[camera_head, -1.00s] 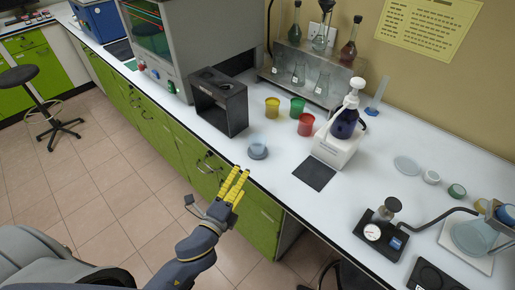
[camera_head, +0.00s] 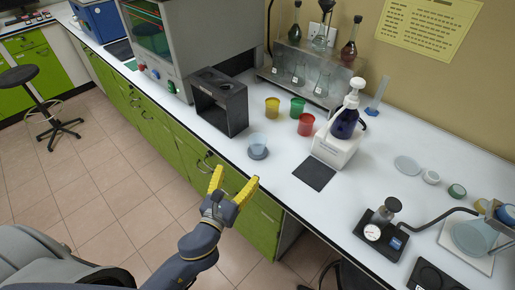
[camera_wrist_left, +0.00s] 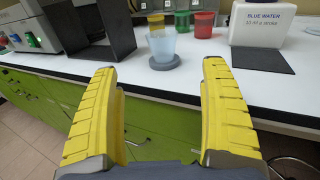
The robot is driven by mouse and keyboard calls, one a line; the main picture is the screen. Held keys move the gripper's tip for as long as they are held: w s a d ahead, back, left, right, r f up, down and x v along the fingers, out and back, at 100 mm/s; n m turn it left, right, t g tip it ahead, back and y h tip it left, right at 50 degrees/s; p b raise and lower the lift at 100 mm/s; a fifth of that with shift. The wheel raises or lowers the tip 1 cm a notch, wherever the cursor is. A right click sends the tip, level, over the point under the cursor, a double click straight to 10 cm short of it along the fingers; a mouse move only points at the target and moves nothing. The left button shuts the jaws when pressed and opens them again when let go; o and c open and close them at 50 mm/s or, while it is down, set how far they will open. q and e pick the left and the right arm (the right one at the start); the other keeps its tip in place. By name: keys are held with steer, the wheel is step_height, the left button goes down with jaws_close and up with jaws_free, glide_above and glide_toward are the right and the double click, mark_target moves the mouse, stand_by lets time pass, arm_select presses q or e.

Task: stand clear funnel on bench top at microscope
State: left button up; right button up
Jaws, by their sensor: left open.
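A clear, pale-blue cup-shaped vessel (camera_head: 258,140), wider at the top, stands upright at a grey round disc (camera_head: 258,154) near the bench's front edge. In the left wrist view the vessel (camera_wrist_left: 161,43) is ahead, between the fingers' directions, with the disc (camera_wrist_left: 175,63) at its foot. I cannot tell whether it is the funnel. My left gripper (camera_head: 236,181) is open and empty, in front of the bench edge, short of the vessel and apart from it. My right gripper is out of view.
Yellow (camera_head: 272,107), green (camera_head: 297,107) and red (camera_head: 305,125) cups stand behind the vessel. A black open-fronted box (camera_head: 222,103) is to its left, a dark mat (camera_head: 314,175) to its right. Bare white bench (camera_head: 360,190) lies right of the mat.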

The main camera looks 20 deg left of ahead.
mark_target(253, 147)
arm_select(q)
steer(key=w, duration=1)
steer(key=shift+d, duration=0.4)
steer(key=shift+w+d+r, duration=0.1)
steer(key=shift+w+d, duration=0.1)
steer(key=shift+w, duration=1.25)
steer(key=shift+w+d+r, duration=0.1)
steer(key=shift+w+d, duration=0.1)
steer(key=shift+w, duration=1.25)
steer(key=c, duration=1.5)
